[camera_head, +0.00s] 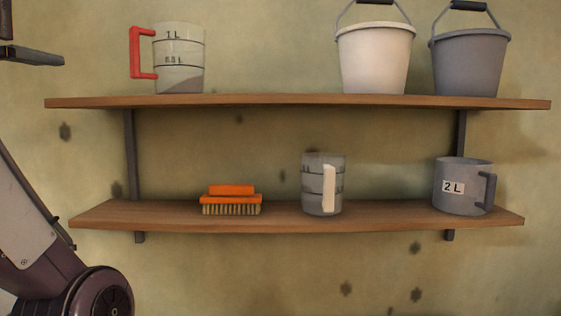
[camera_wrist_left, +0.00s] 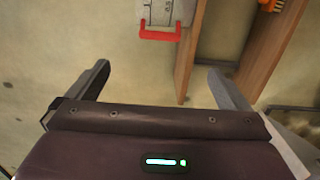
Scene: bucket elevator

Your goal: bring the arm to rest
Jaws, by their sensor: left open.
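My left gripper (camera_wrist_left: 155,85) is open and empty in the left wrist view, its two fingers spread wide apart. In the head view only a fingertip part of my left gripper (camera_head: 32,56) shows at the upper left edge, left of the upper shelf and apart from it. The measuring jug with the red handle (camera_head: 180,60) stands upright on the upper shelf; it also shows in the left wrist view (camera_wrist_left: 158,12), beyond the fingers and not touched. My right gripper is not in view.
The upper shelf (camera_head: 280,102) also holds a white bucket (camera_head: 375,60) and a grey bucket (camera_head: 470,65). The lower shelf (camera_head: 120,215) holds an orange brush (camera_head: 231,198), a clear jug (camera_head: 313,185) and a grey 2 L jug (camera_head: 460,190). The wall left of the shelves is bare.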

